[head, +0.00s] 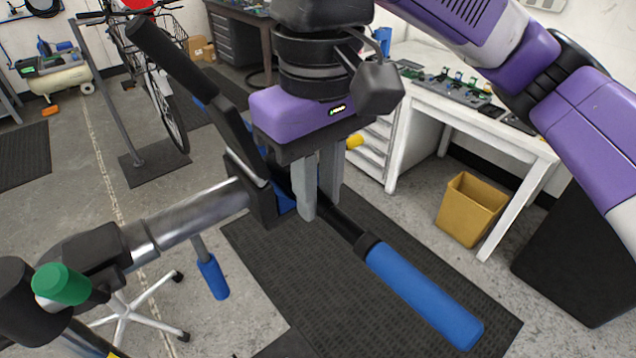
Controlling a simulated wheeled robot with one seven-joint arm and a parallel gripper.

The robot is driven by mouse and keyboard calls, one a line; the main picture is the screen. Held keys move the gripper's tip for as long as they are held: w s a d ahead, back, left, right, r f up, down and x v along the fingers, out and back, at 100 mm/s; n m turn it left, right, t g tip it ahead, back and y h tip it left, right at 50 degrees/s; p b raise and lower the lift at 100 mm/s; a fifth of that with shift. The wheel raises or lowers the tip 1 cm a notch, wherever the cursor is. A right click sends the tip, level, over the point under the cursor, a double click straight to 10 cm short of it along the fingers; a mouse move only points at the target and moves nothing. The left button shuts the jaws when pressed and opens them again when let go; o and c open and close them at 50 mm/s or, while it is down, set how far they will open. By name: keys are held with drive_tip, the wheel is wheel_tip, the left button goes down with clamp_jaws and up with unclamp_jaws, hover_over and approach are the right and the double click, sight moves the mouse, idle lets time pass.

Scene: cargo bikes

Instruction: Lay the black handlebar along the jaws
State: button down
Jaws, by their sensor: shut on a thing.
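The black handlebar (347,224) runs from upper left to lower right, with a blue grip (425,297) at its near end. A small bit of blue behind the lever looks like its far grip. My gripper (318,190) points down and is shut on the bar's middle. The repair-stand clamp with its dark jaws (263,206) and blue pads (284,204) is just left of my fingers. The bar passes close by the jaws. My fingers and the clamp's black lever (178,60) hide part of it, so I cannot tell whether it lies between the pads.
The clamp's silver tube (197,215) comes in from the left, with a blue-handled screw (212,277) hanging below. A white workbench (470,125) and a yellow bin (471,208) stand at right. A bike (165,95) stands behind. A dark mat (330,300) covers the floor.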

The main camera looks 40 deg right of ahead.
drive_tip(key=c, duration=1.2)
unclamp_jaws()
drive_tip(key=shift+c, duration=0.2)
wheel_tip(320, 180, up, 8)
drive_tip(key=shift+f, duration=0.1)
